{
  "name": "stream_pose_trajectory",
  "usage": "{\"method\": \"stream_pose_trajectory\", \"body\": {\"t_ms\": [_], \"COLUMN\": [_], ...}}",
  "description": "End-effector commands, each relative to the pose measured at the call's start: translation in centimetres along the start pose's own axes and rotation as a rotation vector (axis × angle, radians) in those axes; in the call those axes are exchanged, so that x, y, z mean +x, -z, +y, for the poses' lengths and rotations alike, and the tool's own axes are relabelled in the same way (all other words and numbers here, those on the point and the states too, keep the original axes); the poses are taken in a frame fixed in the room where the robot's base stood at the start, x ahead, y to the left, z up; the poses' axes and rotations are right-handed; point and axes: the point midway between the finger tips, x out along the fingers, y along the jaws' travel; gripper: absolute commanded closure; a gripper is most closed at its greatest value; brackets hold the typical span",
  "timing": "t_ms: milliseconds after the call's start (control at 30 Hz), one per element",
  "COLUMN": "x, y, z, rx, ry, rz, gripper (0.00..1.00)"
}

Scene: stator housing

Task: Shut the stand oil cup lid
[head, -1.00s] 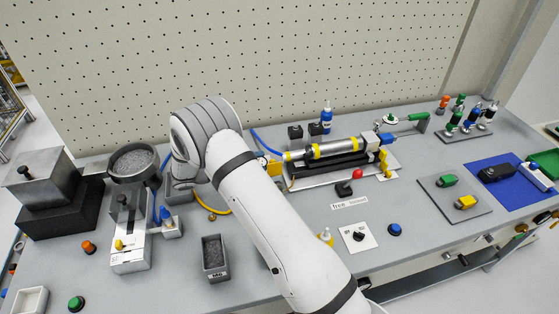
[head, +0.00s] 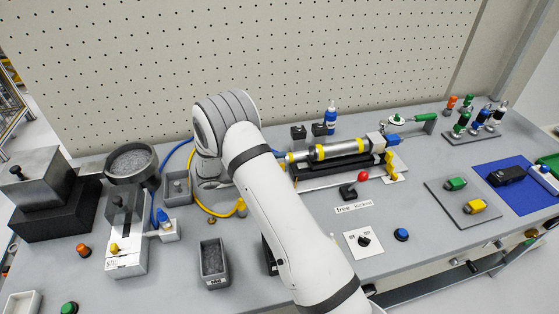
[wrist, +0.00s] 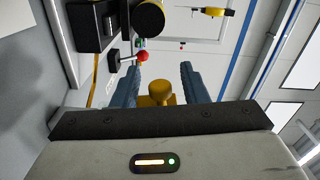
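A yellow part with a round knob (wrist: 159,91), which looks like the oil cup or its lid, shows between my fingers in the wrist view. Whether its lid stands open or closed I cannot tell. My gripper (wrist: 159,72) is open, with one blue-grey finger on each side of the knob and a visible gap to both. In the head view my own arm hides the gripper and this yellow part. The cylinder stand (head: 340,151), with its yellow-banded grey cylinder, lies just right of my arm.
A red-ball lever (head: 363,176) stands in front of the stand; its ball also shows beyond my fingers in the wrist view (wrist: 144,57). A yellow hose (head: 203,206) curves left of my arm. A grey bin (head: 214,262) and a rotary switch plate (head: 364,241) are near the front.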

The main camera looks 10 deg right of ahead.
Motion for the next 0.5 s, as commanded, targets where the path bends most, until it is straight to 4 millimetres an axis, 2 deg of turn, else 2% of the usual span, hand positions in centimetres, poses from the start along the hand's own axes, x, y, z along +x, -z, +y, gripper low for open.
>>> {"method": "stream_pose_trajectory", "body": {"t_ms": [133, 367, 500], "x": [1.07, 1.22, 1.22], "y": [0.02, 0.01, 0.01], "z": [0.0, 0.06, 0.06], "rx": [-0.001, 0.0, 0.0], "ry": [-0.001, -0.001, -0.001], "rz": [0.002, 0.002, 0.003], "gripper": [0.6, 0.6, 0.69]}}
